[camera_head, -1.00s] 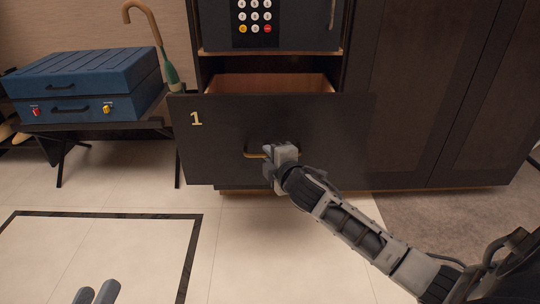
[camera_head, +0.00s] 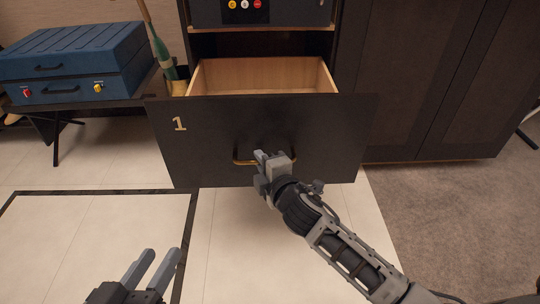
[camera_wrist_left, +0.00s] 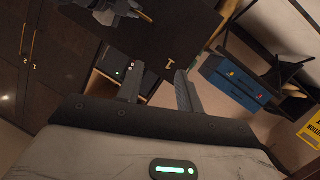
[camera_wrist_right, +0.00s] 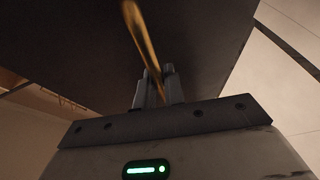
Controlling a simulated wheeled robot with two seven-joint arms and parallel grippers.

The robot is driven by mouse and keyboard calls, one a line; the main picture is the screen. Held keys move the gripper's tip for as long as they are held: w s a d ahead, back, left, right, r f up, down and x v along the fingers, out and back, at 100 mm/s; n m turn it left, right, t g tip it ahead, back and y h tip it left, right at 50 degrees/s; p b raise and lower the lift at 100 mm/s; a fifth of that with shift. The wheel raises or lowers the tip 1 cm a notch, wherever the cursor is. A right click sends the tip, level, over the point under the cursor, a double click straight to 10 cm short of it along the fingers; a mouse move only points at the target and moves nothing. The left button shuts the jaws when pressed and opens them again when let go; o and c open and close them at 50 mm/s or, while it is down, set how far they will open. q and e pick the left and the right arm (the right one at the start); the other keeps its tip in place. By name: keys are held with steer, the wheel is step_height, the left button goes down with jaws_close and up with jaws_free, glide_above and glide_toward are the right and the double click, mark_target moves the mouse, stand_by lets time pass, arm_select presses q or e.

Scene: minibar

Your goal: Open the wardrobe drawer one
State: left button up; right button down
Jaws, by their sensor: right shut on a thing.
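The dark drawer front (camera_head: 215,140) bears a gold numeral 1 (camera_head: 180,124). The drawer stands well out from the wardrobe, and its empty-looking wooden inside (camera_head: 265,76) shows behind the front. My right gripper (camera_head: 262,158) is shut on the drawer's gold bar handle (camera_head: 241,162). The right wrist view shows the handle (camera_wrist_right: 142,35) running down between its fingers (camera_wrist_right: 157,88). My left gripper (camera_head: 150,268) is open and empty over the floor at the lower left, apart from the drawer.
A blue suitcase (camera_head: 75,65) lies on a dark rack left of the drawer. An umbrella (camera_head: 165,60) stands between them. A safe (camera_head: 290,12) sits above the drawer. Closed wardrobe doors (camera_head: 430,80) are at right. Tiled floor in front is clear.

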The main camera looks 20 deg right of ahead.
steer(key=c, duration=1.5)
jaws_free()
